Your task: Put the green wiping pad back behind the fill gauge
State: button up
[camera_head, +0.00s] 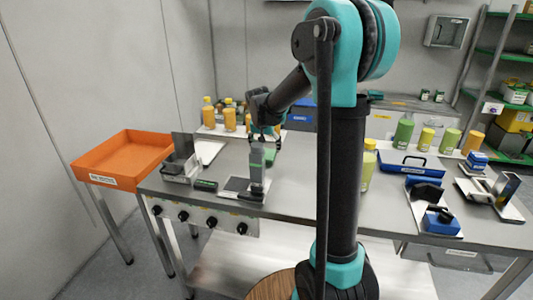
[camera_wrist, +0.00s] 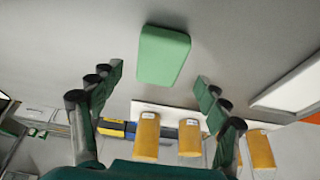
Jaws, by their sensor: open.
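The green wiping pad (camera_wrist: 163,55) lies flat on the bare grey table in the wrist view, just beyond and between my spread fingertips. In the head view a green patch of it (camera_head: 270,157) shows behind a grey upright device, probably the fill gauge (camera_head: 257,172), which stands on a dark plate and partly hides it. My gripper (camera_head: 265,132) is above the pad in the head view. In the wrist view my gripper (camera_wrist: 159,78) is open and empty, with a finger to each side. I see no contact with the pad.
Orange-yellow bottles (camera_wrist: 190,138) stand on a white strip behind the pad. An orange tray (camera_head: 125,158) is left of the table. A grey metal holder (camera_head: 181,165) stands left of the gauge. Yellow and green bottles and a blue tray (camera_head: 410,163) are to the right.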

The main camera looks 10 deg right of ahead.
jog(key=v, duration=0.7)
jog(key=shift+r, duration=0.15)
jog(key=shift+s, duration=0.15)
